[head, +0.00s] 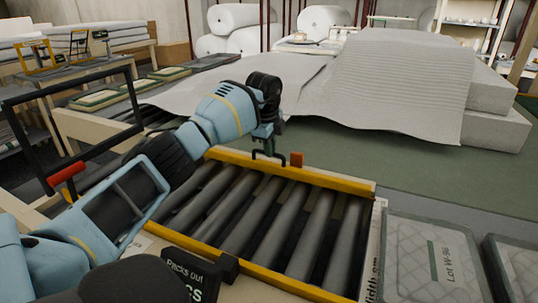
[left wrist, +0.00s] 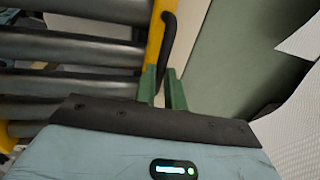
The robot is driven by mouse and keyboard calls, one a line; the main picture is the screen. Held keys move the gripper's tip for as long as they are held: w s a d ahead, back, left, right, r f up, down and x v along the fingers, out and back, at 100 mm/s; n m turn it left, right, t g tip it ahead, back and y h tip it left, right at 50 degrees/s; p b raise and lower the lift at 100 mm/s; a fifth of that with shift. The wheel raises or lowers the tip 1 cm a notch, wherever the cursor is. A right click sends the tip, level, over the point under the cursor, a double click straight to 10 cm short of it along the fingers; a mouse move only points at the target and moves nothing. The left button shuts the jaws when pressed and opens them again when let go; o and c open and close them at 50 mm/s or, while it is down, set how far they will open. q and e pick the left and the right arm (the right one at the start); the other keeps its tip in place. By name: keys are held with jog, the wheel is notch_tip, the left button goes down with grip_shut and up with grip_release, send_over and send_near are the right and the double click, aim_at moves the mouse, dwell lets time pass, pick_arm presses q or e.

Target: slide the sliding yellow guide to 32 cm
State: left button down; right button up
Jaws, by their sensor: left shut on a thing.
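The sliding yellow guide (head: 340,184) is the bar along the far side of the roller bed. It has a black loop handle (head: 256,154) and an orange-red tab (head: 296,159) on top. My left gripper (head: 270,148) is at the handle, reaching over the bed from the left. In the left wrist view, the green fingers of my left gripper (left wrist: 163,88) are shut around the black handle (left wrist: 169,40), beside the yellow guide (left wrist: 154,42). A scale strip marked "Width cm" (head: 374,262) runs along the bed's right side; its numbers are too small to read. My right gripper is not in view.
Dark rollers (head: 285,225) lie between the guide and a near yellow bar (head: 285,283). A "Packs out" sign (head: 188,277) stands at the front. Packed pads (head: 432,255) lie at right. Grey wadding (head: 390,85) spreads behind on the green table. A black frame (head: 130,95) stands left.

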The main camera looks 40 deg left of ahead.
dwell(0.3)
pick_arm(q)
jog(key=c, duration=1.5)
grip_release()
jog(key=r, duration=0.2)
jog(key=s+r, duration=0.1)
jog(key=r, duration=0.4)
jog(key=shift+s+d+r, duration=0.15)
jog(key=shift+d+r, duration=0.05)
jog(key=shift+r, duration=0.1)
